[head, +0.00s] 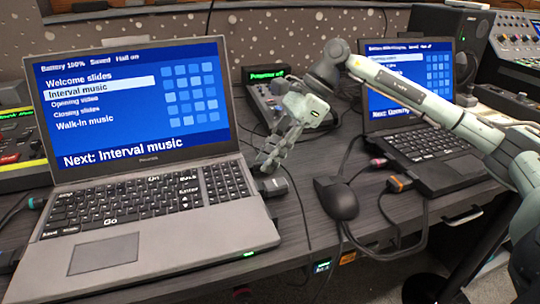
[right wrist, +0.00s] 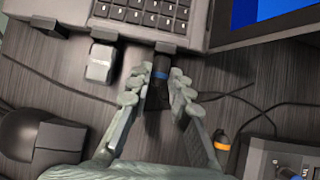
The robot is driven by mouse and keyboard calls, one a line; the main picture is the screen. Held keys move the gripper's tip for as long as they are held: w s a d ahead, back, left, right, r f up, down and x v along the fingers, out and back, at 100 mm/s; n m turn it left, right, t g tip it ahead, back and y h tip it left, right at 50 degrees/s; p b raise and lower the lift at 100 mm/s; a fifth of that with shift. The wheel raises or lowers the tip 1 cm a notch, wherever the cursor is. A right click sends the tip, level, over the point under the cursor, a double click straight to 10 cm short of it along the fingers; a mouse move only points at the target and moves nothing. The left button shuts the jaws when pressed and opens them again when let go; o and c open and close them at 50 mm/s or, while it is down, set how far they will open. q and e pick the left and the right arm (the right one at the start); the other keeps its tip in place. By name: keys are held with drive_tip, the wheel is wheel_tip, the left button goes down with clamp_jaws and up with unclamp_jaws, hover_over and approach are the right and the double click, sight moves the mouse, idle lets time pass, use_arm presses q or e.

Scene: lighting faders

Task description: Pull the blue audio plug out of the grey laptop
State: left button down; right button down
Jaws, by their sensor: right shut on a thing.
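The grey laptop (head: 250,222) stands open at the left in the head view, its screen lit blue. Its side edge (right wrist: 200,30) runs across the top of the right wrist view. The blue audio plug (right wrist: 158,84), dark with a blue ring, points at that edge. Its tip end meets the laptop's side, and I see no clear gap there. My right gripper (right wrist: 160,92) has its fingers on both sides of the plug and is shut on it. In the head view my right gripper (head: 266,164) is at the laptop's right edge and hides the plug. My left gripper is not in view.
A grey-black connector (head: 273,186) with a cable sits beside the plug at the laptop's edge. A black mouse (head: 338,197), loose cables and an orange-marked plug (head: 400,183) lie to the right. A black laptop (head: 455,175) stands beyond. A small control box (head: 262,95) is behind.

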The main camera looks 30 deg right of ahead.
drive_tip(key=shift+d, duration=0.2)
drive_tip(key=shift+s+d+f+b, duration=0.1)
drive_tip(key=shift+s+d+b, duration=0.1)
drive_tip(key=shift+d+b, duration=0.25)
drive_tip(key=shift+s+d+b, duration=0.2)
drive_tip(key=shift+d+b, duration=0.05)
drive_tip(key=shift+d, duration=0.6)
drive_tip(key=shift+s+d+b, duration=0.15)
drive_tip(key=shift+d+b, duration=0.1)
drive_tip(key=shift+d, duration=0.55)
